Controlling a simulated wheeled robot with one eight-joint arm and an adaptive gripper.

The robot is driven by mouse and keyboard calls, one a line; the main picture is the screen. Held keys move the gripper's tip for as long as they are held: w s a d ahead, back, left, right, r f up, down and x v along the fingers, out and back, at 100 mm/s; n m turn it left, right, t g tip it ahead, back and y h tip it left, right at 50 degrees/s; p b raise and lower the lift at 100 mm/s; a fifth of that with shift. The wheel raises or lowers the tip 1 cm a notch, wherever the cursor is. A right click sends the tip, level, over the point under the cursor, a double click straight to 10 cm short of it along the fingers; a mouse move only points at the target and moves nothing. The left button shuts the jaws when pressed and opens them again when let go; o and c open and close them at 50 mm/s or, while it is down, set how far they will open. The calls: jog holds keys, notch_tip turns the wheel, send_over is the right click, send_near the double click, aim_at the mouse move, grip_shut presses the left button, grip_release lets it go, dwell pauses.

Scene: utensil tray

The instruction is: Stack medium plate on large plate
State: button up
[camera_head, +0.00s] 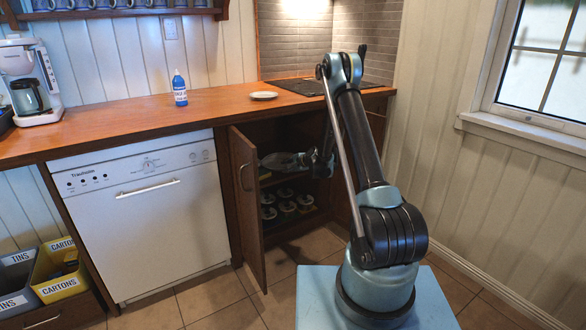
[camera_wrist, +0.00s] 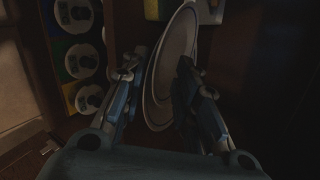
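Pale plates (camera_wrist: 181,40) show in the wrist view, one lying over another, with the rim of the lower plate (camera_wrist: 152,112) showing at the left. I cannot tell which is the medium and which the large plate. My gripper (camera_wrist: 160,88) has its fingers spread, one on each side of the plates' near part in the picture. A clear gap stands between the fingertips, and I cannot tell whether either touches a plate. In the head view my gripper (camera_head: 284,161) reaches into the open cupboard. A small pale plate (camera_head: 264,95) lies on the counter.
The cupboard door (camera_head: 247,200) stands open at the left of my arm. Several round-topped items (camera_head: 285,204) sit low in the cupboard. A blue bottle (camera_head: 180,88) and a coffee maker (camera_head: 30,82) stand on the wooden counter (camera_head: 110,120). The counter around the small plate is clear.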

jog(key=shift+x, duration=2.55)
grip_shut()
